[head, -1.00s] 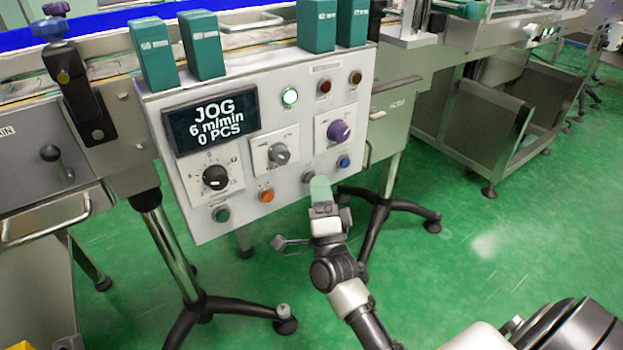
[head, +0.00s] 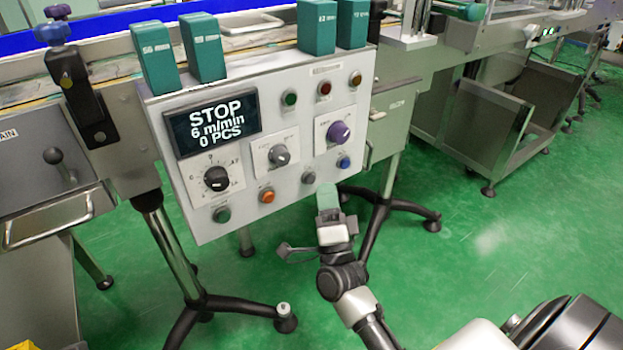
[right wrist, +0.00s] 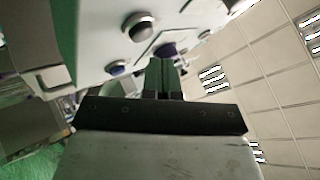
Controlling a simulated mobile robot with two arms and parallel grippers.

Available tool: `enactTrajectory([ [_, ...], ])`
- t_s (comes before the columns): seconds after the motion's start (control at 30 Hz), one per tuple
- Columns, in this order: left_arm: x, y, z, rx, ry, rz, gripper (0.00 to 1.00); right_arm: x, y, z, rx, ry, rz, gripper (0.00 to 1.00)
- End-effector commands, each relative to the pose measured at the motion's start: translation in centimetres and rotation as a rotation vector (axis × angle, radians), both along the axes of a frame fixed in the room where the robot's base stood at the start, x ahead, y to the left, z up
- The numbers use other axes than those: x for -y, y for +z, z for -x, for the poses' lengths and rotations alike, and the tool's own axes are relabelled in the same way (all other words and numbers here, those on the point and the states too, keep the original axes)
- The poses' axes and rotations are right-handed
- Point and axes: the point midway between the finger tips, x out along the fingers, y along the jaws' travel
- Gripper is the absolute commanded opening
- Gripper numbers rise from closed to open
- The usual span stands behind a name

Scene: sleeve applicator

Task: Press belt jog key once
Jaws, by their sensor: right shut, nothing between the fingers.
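The control panel (head: 250,160) has a display (head: 212,127) reading "STOP, 6 m/min, 0 PCS". Its bottom row holds a green button (head: 222,214), an orange button (head: 267,196), a grey button (head: 308,177) and a blue button (head: 343,162). Their labels are too small to read, so I cannot tell which is the belt jog key. My right gripper (head: 328,190) is shut and empty, just below the panel's lower edge, near the grey and blue buttons. Its shut fingers (right wrist: 160,72) also show in the right wrist view, apparently apart from the panel. My left gripper is out of view.
The panel also carries a black dial (head: 216,178), a grey knob (head: 279,155), a purple knob (head: 338,131) and an unlit green lamp (head: 290,98). Teal blocks (head: 153,57) stand along its top. Open green floor (head: 480,260) lies to the right.

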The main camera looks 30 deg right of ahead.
Motion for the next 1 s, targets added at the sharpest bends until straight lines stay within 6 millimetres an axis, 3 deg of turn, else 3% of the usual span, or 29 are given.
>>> enactTrajectory([
  [0.43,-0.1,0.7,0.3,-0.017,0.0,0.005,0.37,0.3,0.1,4.2,0.0,0.001,0.001,0.0],
  [1.0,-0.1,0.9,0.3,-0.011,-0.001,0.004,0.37,0.4,0.0,4.5,0.0,0.0,0.0,0.0],
])
